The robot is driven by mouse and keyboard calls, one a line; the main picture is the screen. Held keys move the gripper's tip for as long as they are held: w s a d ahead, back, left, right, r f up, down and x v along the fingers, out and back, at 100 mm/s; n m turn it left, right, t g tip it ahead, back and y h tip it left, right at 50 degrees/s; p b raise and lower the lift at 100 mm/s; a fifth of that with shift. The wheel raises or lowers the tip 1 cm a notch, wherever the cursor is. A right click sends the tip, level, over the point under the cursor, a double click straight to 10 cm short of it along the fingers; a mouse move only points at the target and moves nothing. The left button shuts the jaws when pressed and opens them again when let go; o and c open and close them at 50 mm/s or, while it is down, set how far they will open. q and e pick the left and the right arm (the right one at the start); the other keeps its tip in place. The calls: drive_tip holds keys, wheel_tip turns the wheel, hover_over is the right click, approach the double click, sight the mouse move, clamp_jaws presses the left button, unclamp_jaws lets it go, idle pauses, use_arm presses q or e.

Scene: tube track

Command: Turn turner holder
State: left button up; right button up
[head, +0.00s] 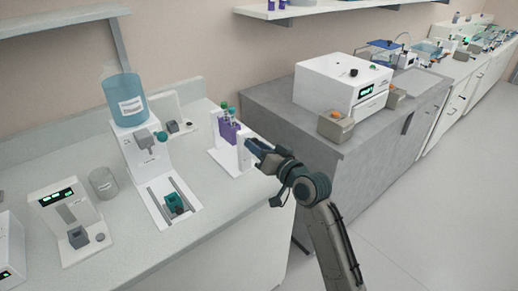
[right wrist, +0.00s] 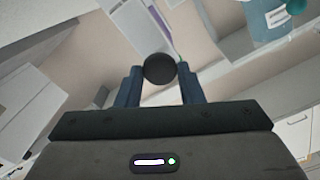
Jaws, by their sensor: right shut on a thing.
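The turner is a white stand (head: 217,157) near the right end of the light counter. Its purple holder (head: 229,131) sits between the white uprights and carries tubes (head: 233,113) with green and blue caps, roughly upright. My right gripper (head: 253,147) reaches the right side of the stand. In the right wrist view, its two blue fingers are shut on a round dark knob (right wrist: 160,68). The knob is hidden behind my gripper in the head view. My left gripper is not in view.
A white dispenser with a blue water bottle (head: 124,99) stands left of the turner. A clear cylinder (head: 103,183) and a white device (head: 67,221) are farther left. A grey bench with a white machine (head: 343,82) is at the right. The counter's front is clear.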

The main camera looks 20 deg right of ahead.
drive_tip(key=o, duration=1)
drive_tip(key=shift+c, duration=0.2)
drive_tip(key=shift+s, duration=0.1)
drive_tip(key=b+v, duration=0.1)
drive_tip(key=v, duration=0.9)
drive_tip(key=shift+s+b, duration=0.3)
drive_tip(key=shift+b, duration=0.1)
drive_tip(key=shift+d, duration=0.15)
